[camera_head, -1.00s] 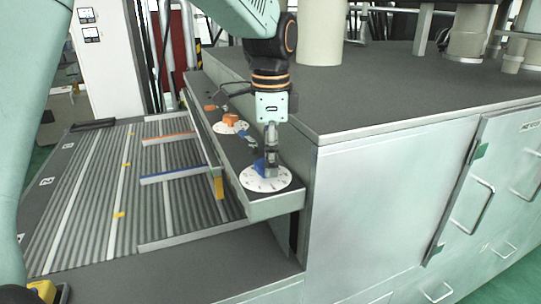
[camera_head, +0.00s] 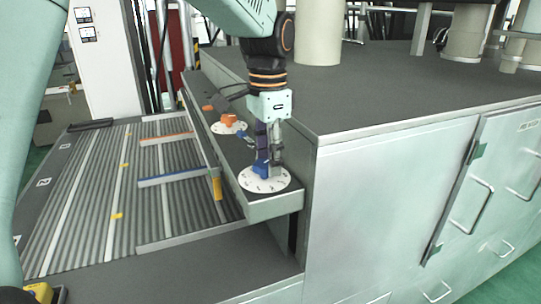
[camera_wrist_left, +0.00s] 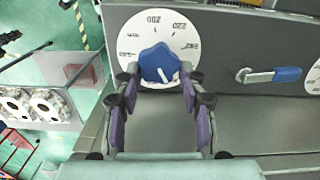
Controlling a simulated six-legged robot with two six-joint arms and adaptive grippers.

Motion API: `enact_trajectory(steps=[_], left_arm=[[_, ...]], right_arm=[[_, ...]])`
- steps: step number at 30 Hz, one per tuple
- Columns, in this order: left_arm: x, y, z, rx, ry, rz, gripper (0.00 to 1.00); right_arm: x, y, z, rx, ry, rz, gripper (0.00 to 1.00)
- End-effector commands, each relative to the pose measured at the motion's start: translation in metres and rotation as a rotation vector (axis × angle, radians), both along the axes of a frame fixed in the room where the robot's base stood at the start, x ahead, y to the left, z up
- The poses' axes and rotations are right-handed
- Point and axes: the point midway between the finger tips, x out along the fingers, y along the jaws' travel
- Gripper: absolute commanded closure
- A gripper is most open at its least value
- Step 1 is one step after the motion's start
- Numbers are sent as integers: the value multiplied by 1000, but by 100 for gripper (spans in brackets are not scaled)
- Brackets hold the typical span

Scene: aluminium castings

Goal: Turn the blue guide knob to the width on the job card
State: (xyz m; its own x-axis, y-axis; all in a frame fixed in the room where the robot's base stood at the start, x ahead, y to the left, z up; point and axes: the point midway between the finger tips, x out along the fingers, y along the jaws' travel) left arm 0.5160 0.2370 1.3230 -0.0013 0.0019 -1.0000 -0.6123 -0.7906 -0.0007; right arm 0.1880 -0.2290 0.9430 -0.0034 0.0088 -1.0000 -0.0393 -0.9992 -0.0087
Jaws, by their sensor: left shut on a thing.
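The blue guide knob (camera_head: 261,170) sits on a white round dial (camera_head: 275,185) at the near end of the grey ledge. My left gripper (camera_head: 268,167) is down over it, shut on the knob. In the left wrist view, the purple-sided fingers of this gripper (camera_wrist_left: 159,76) stand on both sides of the knob (camera_wrist_left: 155,57). A white mark shows on the knob's lower part there. The dial (camera_wrist_left: 133,38) has printed numbers, upside down and too small to read surely. No readable job card shows. My right gripper is out of view.
An orange knob (camera_head: 229,119) on its own dial stands farther along the ledge. A blue-handled lever (camera_wrist_left: 286,73) is beside the blue knob's dial. Orange (camera_head: 168,138) and blue (camera_head: 174,176) rails cross the ribbed bed at left. A tall grey cabinet (camera_head: 390,200) borders the ledge.

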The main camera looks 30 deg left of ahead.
Motion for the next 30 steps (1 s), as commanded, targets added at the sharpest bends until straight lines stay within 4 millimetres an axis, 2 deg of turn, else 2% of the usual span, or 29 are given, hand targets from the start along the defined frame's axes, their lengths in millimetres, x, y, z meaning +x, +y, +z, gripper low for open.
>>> enact_trajectory(steps=[30], left_arm=[[-3,3,-2,6,11,941,91]], right_arm=[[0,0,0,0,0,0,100]])
